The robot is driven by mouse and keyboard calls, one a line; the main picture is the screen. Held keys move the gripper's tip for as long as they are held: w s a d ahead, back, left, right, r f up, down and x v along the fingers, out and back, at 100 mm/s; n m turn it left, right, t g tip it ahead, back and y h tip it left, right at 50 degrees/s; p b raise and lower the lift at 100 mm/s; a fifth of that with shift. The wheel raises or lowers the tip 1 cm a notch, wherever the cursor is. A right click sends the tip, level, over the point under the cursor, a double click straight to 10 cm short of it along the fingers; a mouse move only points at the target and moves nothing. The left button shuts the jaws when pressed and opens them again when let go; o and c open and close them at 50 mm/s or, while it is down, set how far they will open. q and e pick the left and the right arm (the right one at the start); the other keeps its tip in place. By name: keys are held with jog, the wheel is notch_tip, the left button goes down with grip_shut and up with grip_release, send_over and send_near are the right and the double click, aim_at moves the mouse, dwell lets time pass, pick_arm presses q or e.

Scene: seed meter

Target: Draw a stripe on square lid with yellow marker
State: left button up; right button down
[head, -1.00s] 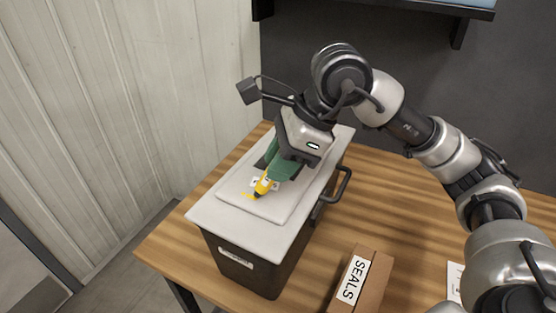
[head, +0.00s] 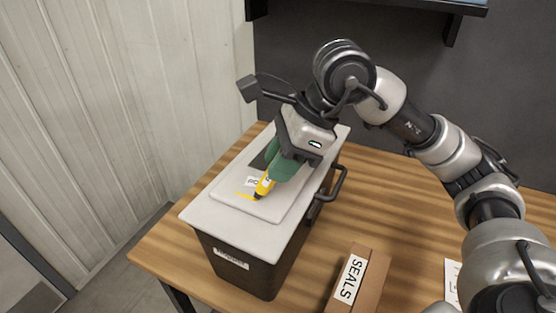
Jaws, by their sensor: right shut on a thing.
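The square lid (head: 218,208) is pale grey and lies on a dark box (head: 240,250) on the table. My right gripper (head: 272,172) is shut on the yellow marker (head: 264,187), which points down at the lid with its dark tip at the lid's surface. A short yellow stripe (head: 245,196) shows on the lid, to the left of the tip. The fingers hide the upper part of the marker. My left gripper is not in view.
A cardboard box labelled SEALS (head: 353,285) stands on the wooden table (head: 400,205) at the front. The dark box has a handle (head: 334,184) on its right side. A paper (head: 452,280) lies at the right. The table is clear behind the SEALS box.

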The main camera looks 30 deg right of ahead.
jog(key=shift+s+d+f+b, duration=0.1)
jog(key=shift+s+d+b, duration=0.15)
jog(key=shift+s+b, duration=0.15)
dwell(0.3)
jog(key=shift+r+p, duration=2.3)
jog(key=shift+r, duration=0.8)
jog(key=shift+f, duration=0.1)
